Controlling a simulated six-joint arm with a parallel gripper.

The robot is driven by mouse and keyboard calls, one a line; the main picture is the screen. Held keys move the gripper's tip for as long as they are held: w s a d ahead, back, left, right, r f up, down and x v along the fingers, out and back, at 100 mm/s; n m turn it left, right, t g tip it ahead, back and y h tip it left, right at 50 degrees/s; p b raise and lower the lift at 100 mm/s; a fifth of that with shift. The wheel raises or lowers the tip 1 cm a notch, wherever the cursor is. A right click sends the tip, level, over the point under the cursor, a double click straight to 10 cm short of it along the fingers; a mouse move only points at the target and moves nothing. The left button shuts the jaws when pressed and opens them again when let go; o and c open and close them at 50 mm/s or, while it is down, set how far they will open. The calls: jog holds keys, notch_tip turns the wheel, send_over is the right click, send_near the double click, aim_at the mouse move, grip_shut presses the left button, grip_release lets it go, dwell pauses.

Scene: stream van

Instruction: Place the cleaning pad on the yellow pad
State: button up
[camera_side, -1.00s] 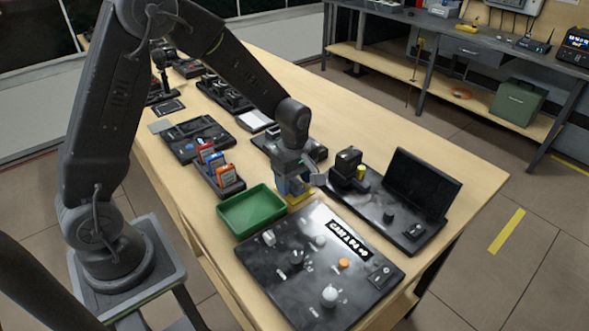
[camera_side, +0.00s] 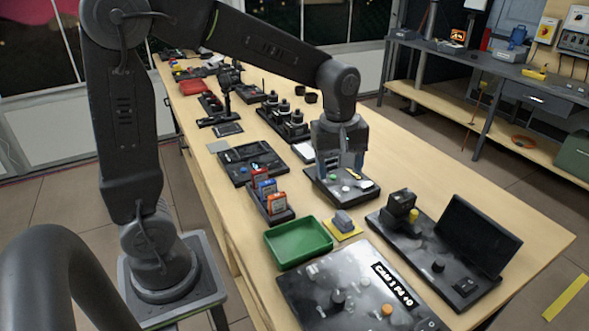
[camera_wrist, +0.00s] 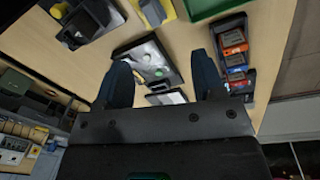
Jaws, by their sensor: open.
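The cleaning pad, a small grey block (camera_side: 342,219), rests on the yellow pad (camera_side: 350,236) beside the green tray. In the wrist view the grey block (camera_wrist: 152,13) and the yellow pad (camera_wrist: 167,9) show at the top edge. My gripper (camera_side: 340,162) is open and empty. It is above a small dark panel with a green knob, behind the yellow pad and apart from the cleaning pad. In the wrist view my gripper (camera_wrist: 163,72) shows its two fingers spread wide with nothing between them.
The green tray (camera_side: 298,241) stands left of the yellow pad. A rack of coloured cartridges (camera_side: 269,200) is behind the tray. A control panel (camera_side: 350,295) lies in front, and a panel with a black screen (camera_side: 470,240) stands at right. Bare tabletop lies around the yellow pad.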

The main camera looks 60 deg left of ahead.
jog(key=s+d+r+m+t, duration=0.1)
jog(key=s+r+m+t, duration=0.1)
jog(key=s+m, duration=0.5)
jog(key=s+r+m+t, duration=0.2)
jog(key=s+m, duration=0.5)
jog(key=s, duration=0.1)
jog(key=shift+s+d+r+t, duration=0.3)
jog(key=shift+s+d+r, duration=0.05)
jog(key=shift+s+d, duration=0.05)
